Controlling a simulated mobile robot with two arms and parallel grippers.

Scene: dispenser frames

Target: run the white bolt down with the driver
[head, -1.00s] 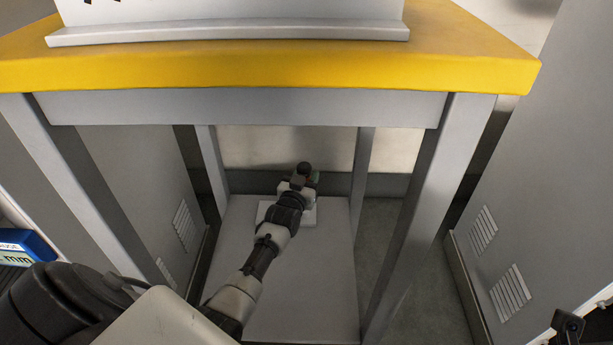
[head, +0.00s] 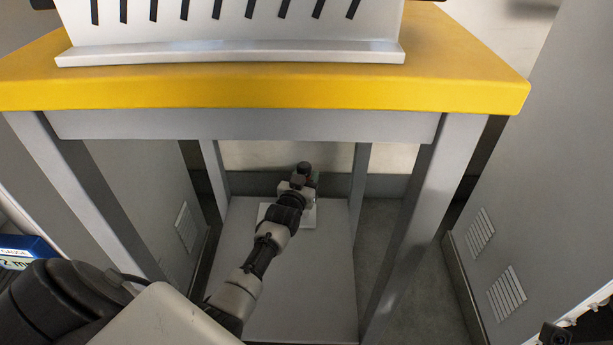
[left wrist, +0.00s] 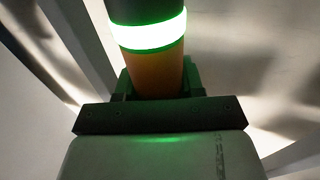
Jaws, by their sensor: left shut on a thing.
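The driver (left wrist: 153,72) is an orange cylinder with a bright green glowing ring, filling the top middle of the left wrist view. My left gripper (left wrist: 157,84) is shut around its body. In the head view my left gripper (head: 301,184) is under the yellow-topped bench, above a pale plate (head: 309,222) on the low shelf. A small green spot shows beside the gripper there. I cannot make out the white bolt in either view. The driver's tip is out of sight, so its contact with anything cannot be told. My right gripper's fingers do not show.
The yellow bench top (head: 270,88) and its grey legs (head: 428,220) frame my left arm. The low shelf (head: 325,265) is bare around the plate. Grey cabinets (head: 535,170) stand at both sides. A white board with dark slots (head: 230,35) stands on the bench.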

